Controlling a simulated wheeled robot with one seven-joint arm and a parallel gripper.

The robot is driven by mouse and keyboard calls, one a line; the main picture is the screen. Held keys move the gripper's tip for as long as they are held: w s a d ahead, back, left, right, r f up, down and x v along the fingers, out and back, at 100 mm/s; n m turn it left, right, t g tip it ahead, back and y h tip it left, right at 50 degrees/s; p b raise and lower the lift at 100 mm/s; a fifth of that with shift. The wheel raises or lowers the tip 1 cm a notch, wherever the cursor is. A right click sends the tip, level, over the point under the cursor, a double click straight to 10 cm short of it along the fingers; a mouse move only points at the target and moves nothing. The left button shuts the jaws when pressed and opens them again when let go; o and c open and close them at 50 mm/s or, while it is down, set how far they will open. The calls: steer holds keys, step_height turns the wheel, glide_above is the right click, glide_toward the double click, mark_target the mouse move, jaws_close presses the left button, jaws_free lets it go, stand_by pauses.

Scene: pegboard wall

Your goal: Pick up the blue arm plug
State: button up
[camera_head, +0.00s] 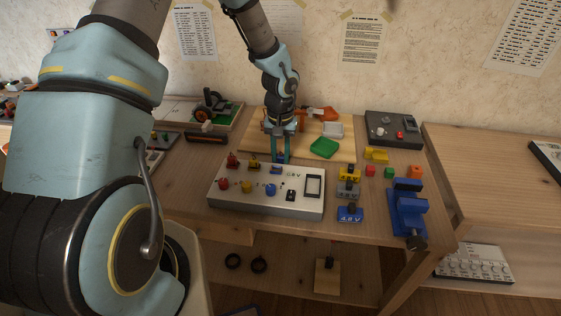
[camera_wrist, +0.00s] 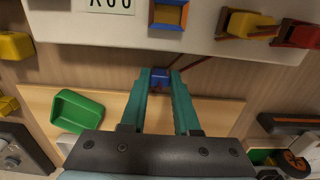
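A small blue plug (camera_wrist: 160,78) shows between my gripper's fingertips in the wrist view, just behind the white panel; I take it for the blue arm plug. It also shows low between the fingers in the head view (camera_head: 281,156). My gripper (camera_head: 281,160) points down behind the panel's back edge. In the wrist view its two teal fingers (camera_wrist: 161,76) stand apart, one on each side of the plug. The plug about fills the gap, but I cannot tell whether the fingers press on it. A thin brown cable runs near it.
The white panel (camera_head: 240,201) has red, yellow and blue parts on top. A green tray (camera_head: 324,148) lies on the wooden board to the right. A blue vise (camera_head: 407,214) and several small blocks stand farther right. A grey box (camera_head: 394,130) is at the back.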

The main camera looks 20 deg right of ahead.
jaws_close()
steer(key=shift+r, duration=0.1)
